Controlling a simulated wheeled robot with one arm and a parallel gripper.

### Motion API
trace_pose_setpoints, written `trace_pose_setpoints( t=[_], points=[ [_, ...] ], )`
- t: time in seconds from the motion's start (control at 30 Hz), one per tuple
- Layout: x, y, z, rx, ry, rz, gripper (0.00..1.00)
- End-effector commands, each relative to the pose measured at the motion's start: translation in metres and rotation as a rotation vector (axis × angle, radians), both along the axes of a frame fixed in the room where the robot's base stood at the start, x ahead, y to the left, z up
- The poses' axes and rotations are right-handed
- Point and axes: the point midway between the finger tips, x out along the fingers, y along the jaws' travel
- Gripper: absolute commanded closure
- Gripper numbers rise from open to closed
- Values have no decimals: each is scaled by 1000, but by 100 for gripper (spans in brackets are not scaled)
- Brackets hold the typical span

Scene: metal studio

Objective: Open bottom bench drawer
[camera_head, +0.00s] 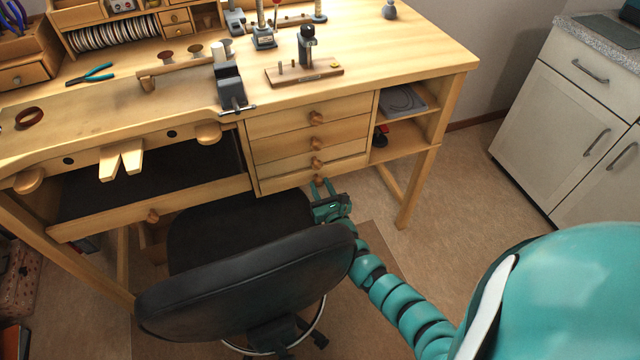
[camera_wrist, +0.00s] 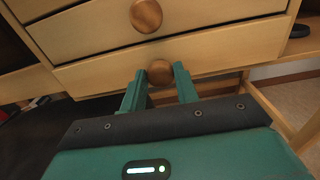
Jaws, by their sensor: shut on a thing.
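The bottom bench drawer (camera_head: 285,182) is the lowest of the stacked wooden drawers under the right part of the workbench. In the wrist view its front (camera_wrist: 105,73) crosses the picture, with a round brown knob (camera_wrist: 159,72) at its middle. My gripper (camera_head: 319,184) is at this knob in the head view, to the right of the chair back. In the wrist view my gripper's (camera_wrist: 158,76) two teal fingers are shut on the knob, one on each side. I cannot tell whether the drawer stands slightly out.
A black chair (camera_head: 250,280) stands close to the left of my arm, its seat under the bench. The wooden workbench (camera_head: 400,90) carries tools. Open shelves (camera_head: 405,150) lie right of the drawers. Floor (camera_head: 455,190) is clear between the bench and the white cabinet (camera_head: 565,120).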

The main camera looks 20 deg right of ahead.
Motion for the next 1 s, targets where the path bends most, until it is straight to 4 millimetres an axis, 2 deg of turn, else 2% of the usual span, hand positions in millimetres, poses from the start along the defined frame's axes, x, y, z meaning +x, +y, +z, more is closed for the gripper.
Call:
trace_pose_setpoints(
  t=[0.27,0.7,1.0],
  points=[
    [-53,-1,1,-2,6,4,100],
    [-157,-4,-3,0,6,5,100],
    [-204,-7,-2,-1,4,2,100]
  ],
)
